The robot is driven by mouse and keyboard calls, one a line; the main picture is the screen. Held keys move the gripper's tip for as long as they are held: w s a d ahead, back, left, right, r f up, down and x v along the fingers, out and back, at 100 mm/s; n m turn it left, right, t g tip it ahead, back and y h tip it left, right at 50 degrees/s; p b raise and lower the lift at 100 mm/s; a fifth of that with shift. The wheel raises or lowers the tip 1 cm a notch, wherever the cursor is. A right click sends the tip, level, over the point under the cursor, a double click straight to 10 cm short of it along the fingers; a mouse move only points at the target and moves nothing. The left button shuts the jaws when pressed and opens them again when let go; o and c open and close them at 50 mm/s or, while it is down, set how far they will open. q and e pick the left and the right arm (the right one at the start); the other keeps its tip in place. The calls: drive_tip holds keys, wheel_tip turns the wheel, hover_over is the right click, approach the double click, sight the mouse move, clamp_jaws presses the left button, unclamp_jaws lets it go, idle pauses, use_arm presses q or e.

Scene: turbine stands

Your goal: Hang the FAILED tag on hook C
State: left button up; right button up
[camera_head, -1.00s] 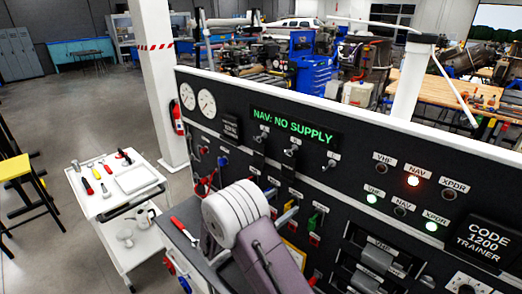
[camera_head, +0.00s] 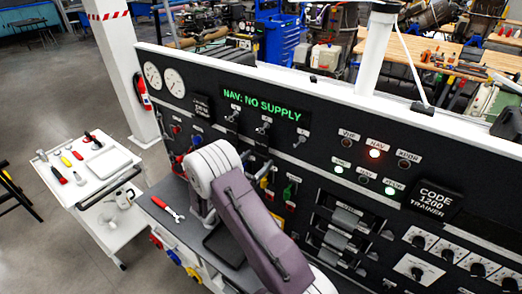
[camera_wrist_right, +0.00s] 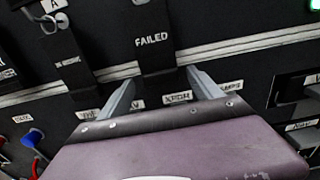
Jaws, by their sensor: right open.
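The FAILED tag (camera_wrist_right: 152,40) is a black strip with white lettering, hanging flat against the panel in the right wrist view; its top end is out of frame. In the head view it appears to be the dark strip (camera_head: 262,143) under the middle hook (camera_head: 264,127). The right-hand hook of the row (camera_head: 300,140), probably C, shows no tag; its letter is too small to read. My right gripper (camera_wrist_right: 163,92) is open and empty, its fingers below the FAILED tag and spread to either side. In the head view my arm hides much of it. My left gripper is out of view.
Another black tag (camera_wrist_right: 70,50) hangs left of the FAILED tag, under hook A (camera_wrist_right: 50,22). Coloured switches and levers (camera_head: 289,192) sit below the hooks. A grey shelf (camera_head: 160,190) with a red wrench (camera_head: 168,209) is at the panel's foot. A white tool cart (camera_head: 90,168) stands left.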

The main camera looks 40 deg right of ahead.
drive_tip(key=shift+d, duration=0.85)
drive_tip(key=shift+w, duration=0.3)
drive_tip(key=shift+s+d, duration=0.1)
drive_tip(key=shift+s, duration=0.25)
drive_tip(key=shift+w, duration=0.1)
drive_tip(key=shift+w+b, duration=0.3)
drive_tip(key=shift+b, duration=0.1)
drive_tip(key=shift+s+r, duration=0.1)
clamp_jaws()
